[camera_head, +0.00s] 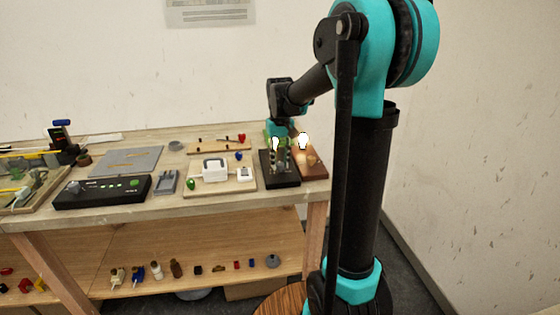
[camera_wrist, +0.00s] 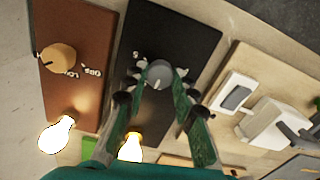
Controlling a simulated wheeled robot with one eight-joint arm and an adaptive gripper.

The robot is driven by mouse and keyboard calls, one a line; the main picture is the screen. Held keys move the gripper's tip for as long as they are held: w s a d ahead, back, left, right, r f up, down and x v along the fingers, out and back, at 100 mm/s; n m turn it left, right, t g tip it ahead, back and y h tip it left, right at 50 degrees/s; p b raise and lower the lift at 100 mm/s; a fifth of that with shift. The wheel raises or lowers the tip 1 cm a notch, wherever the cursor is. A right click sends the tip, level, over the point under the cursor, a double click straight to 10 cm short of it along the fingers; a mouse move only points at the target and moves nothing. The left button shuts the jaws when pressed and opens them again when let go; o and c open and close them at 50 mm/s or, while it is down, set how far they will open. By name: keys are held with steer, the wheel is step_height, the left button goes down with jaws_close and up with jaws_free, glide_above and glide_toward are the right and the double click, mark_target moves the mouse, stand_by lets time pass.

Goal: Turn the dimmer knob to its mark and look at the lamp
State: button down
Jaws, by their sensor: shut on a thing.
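My gripper (camera_wrist: 160,82) is over the black board, its two green fingers shut on a grey knob (camera_wrist: 158,73) from both sides. The knob has a pale line on its top, and small white markings lie beside it on the black board (camera_wrist: 195,35); they are too small to read surely. A lit bulb (camera_wrist: 130,148) shows at that board's near end, partly hidden by my gripper. In the head view, my gripper (camera_head: 280,147) hangs above the black board (camera_head: 282,182), hiding the knob, and the lit bulb (camera_head: 275,143) shows there.
Close beside is a brown board (camera_wrist: 75,20) with a tan knob (camera_wrist: 58,58), white lettering and another lit bulb (camera_wrist: 56,135). On the other side, a pale board (camera_wrist: 262,65) carries a white switch (camera_wrist: 236,93) and a white box (camera_wrist: 272,123). A black panel (camera_head: 100,192) stands farther left.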

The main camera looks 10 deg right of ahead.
steer(key=m, duration=0.5)
steer(key=shift+m, duration=0.4)
steer(key=m, duration=0.8)
steer(key=shift+m, duration=0.4)
steer(key=m, duration=0.4)
steer(key=shift+m, duration=0.3)
steer(key=c, duration=1.2)
jaws_free()
